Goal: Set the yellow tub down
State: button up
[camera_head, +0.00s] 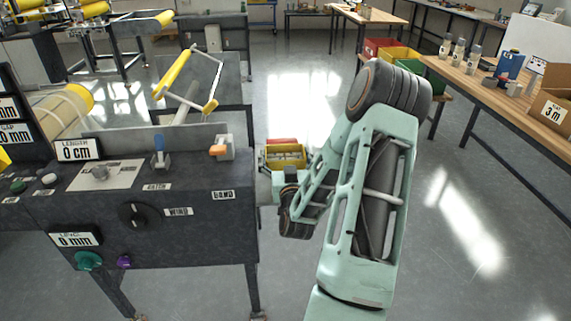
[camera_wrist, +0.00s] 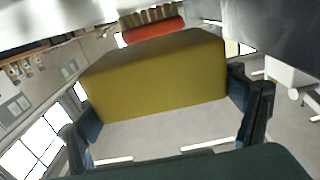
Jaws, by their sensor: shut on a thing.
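A yellow tub (camera_head: 285,158) is in my gripper (camera_head: 282,172), in the air just right of the dark machine in the head view. In the wrist view the tub's yellow wall (camera_wrist: 155,88) fills the middle. The dark fingers of my gripper (camera_wrist: 162,110) press on its left and right ends. The tub looks tilted in the wrist view. Its inside and underside are mostly hidden. A red piece (camera_head: 283,141) shows just behind it, also in the wrist view (camera_wrist: 153,30); I cannot tell whether they touch.
A dark machine (camera_head: 190,210) with knobs and labels stands at left, close to the tub. Red (camera_head: 375,45), yellow (camera_head: 397,53) and green (camera_head: 408,66) bins stand at the back right. A wooden bench (camera_head: 500,105) holds bottles and a cardboard box. Open floor lies between.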

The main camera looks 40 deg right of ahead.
aim_at(284, 155)
jog(key=shift+d+f, duration=0.1)
jog(key=shift+f, duration=1.6)
jog(key=shift+f, duration=0.1)
jog(key=o, duration=1.1)
jog(key=shift+b, duration=0.3)
jog(key=shift+o, duration=0.2)
